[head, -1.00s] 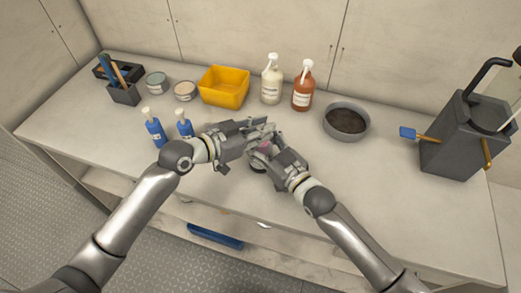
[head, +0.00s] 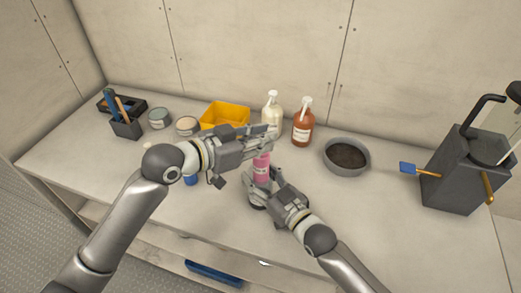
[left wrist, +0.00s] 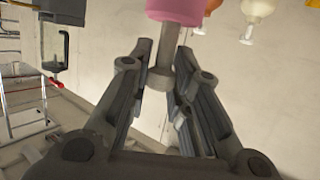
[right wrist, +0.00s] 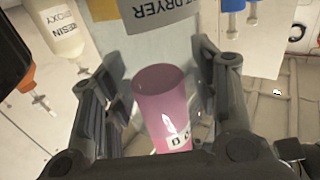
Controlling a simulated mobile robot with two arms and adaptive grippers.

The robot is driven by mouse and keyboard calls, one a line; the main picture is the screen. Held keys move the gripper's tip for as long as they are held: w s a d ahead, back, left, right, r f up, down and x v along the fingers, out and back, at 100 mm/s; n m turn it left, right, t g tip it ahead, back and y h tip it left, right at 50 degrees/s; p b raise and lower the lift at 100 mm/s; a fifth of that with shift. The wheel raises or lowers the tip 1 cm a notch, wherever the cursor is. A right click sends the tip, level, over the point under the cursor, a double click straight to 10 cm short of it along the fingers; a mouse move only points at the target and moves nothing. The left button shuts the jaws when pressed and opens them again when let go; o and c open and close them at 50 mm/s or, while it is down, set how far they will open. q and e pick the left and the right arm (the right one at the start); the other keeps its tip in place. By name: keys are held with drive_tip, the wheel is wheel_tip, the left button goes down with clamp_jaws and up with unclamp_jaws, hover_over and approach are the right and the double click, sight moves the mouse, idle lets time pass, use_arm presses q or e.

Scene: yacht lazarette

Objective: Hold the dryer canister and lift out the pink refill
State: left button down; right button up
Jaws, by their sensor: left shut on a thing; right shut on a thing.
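The pink refill (head: 261,168) stands upright below my left gripper (head: 268,140) and shows above my right gripper (head: 263,186). In the left wrist view my left fingers are shut on the refill's grey stem (left wrist: 166,58), with the pink body (left wrist: 176,8) beyond. The dryer canister (right wrist: 160,14) appears upside down in the right wrist view, with part of its label readable. My right fingers are closed around its clear body. The pink refill (right wrist: 160,100) shows between those fingers; I cannot tell if its lower end is clear of the canister. Grippers hide most of the canister in the head view.
A yellow bin (head: 225,114), a cream pump bottle (head: 272,112) and a brown pump bottle (head: 303,124) stand behind the grippers. A grey bowl (head: 346,157) is to the right. A blue bottle (head: 190,180) is partly hidden by my left arm. The right front counter is clear.

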drive_tip(key=o, duration=1.3)
drive_tip(key=shift+d, duration=0.1)
drive_tip(key=v, duration=1.2)
